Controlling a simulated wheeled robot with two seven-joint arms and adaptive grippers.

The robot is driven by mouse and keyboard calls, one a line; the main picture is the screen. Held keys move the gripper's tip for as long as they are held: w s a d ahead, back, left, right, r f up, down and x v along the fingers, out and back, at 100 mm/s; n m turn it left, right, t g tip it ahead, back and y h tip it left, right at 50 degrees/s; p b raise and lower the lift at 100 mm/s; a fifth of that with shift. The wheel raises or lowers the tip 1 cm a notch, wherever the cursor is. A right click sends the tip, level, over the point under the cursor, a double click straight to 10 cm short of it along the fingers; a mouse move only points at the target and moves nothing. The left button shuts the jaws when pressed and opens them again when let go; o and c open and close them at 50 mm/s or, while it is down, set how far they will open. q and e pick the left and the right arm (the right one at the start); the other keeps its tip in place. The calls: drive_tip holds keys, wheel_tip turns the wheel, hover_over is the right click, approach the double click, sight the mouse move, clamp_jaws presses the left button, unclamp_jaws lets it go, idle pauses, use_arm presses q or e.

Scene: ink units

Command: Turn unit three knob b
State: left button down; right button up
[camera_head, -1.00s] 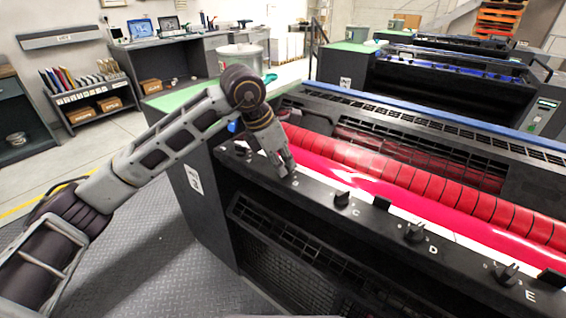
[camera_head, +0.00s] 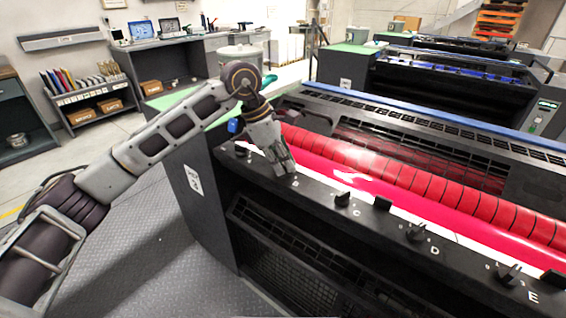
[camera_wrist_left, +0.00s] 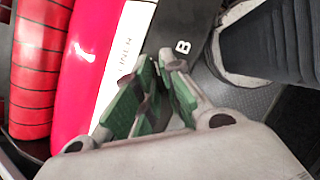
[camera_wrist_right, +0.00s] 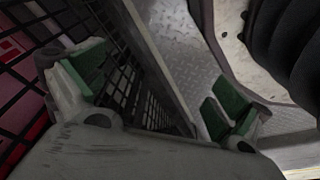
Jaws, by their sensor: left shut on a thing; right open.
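My left gripper (camera_head: 287,168) points down onto the black front rail of the near ink unit, just left of the letter B. It is shut on knob b, which its fingers mostly hide in the head view. In the left wrist view the green-padded fingers (camera_wrist_left: 148,100) close around a small dark piece, the knob (camera_wrist_left: 147,82), with the white B mark beside them. How far the knob is turned cannot be told. My right gripper (camera_wrist_right: 155,92) is open and empty in the right wrist view, in front of a dark mesh panel; it is outside the head view.
Other black knobs stand along the same rail: one to the left (camera_head: 241,149), then knob C (camera_head: 342,198), knob D (camera_head: 415,232) and knob E (camera_head: 507,273). A red roller (camera_head: 400,190) lies behind the rail. Grey floor is open at the lower left.

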use_arm(q)
drive_tip(key=shift+w+f+m+g, duration=0.15)
drive_tip(key=shift+m+g, duration=0.65)
drive_tip(key=shift+m, duration=1.3)
drive_tip(key=shift+f+y, duration=0.1)
drive_tip(key=shift+y, duration=0.2)
drive_tip(key=c, duration=1.5)
unclamp_jaws()
drive_tip(key=shift+c, duration=0.2)
drive_tip(key=shift+v, duration=1.05)
drive_tip(key=v, duration=1)
drive_tip(key=shift+f, duration=0.1)
